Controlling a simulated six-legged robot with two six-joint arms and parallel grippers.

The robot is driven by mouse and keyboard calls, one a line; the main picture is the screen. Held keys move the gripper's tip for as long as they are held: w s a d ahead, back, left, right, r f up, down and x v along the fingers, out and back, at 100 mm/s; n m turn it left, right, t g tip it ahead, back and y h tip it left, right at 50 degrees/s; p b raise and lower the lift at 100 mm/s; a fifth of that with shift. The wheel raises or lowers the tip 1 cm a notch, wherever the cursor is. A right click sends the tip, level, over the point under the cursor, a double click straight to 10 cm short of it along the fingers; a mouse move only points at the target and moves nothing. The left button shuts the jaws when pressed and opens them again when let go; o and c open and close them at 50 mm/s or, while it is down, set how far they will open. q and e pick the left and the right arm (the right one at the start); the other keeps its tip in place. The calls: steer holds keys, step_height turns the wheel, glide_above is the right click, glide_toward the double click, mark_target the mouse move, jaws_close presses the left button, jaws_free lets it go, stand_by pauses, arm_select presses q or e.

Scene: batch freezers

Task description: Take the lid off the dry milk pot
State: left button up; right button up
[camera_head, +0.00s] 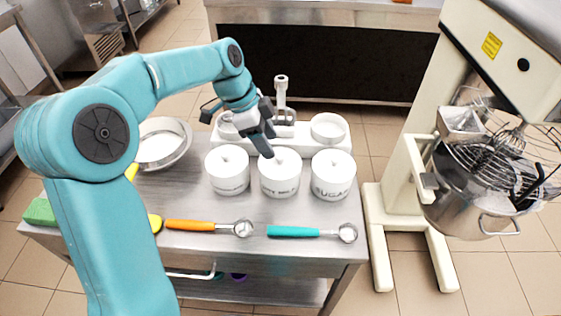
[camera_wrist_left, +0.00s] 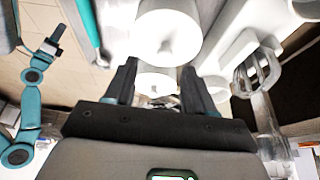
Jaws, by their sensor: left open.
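The dry milk pot (camera_head: 279,183) is the middle of three white pots on the steel table, its label partly readable. Its white lid (camera_head: 286,155) is on it. My left gripper (camera_head: 268,146) is open, its dark fingers pointing down just above and in front of that lid in the head view, hiding part of it. In the left wrist view a white knobbed lid (camera_wrist_left: 156,86) shows beyond and between the open fingers of the gripper (camera_wrist_left: 158,82), with a larger one (camera_wrist_left: 166,38) above; I cannot tell which is which. My right gripper (camera_wrist_left: 56,36) shows small there.
The sugar pot (camera_head: 333,180) stands close right, another lidded pot (camera_head: 228,176) close left. Behind is a white scale (camera_head: 328,128). In front lie orange (camera_head: 195,225) and teal (camera_head: 295,231) scoops. A mixer (camera_head: 470,195) stands right; a bowl (camera_head: 165,145) sits left.

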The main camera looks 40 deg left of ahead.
mark_target(280, 155)
arm_select(q)
steer(key=x, duration=0.2)
steer(key=w+x, duration=0.1)
steer(key=x, duration=0.2)
steer(key=shift+f, duration=0.25)
steer(key=shift+s+r, duration=0.1)
steer(key=shift+r, duration=0.05)
steer(key=shift+c, duration=0.3)
jaws_close()
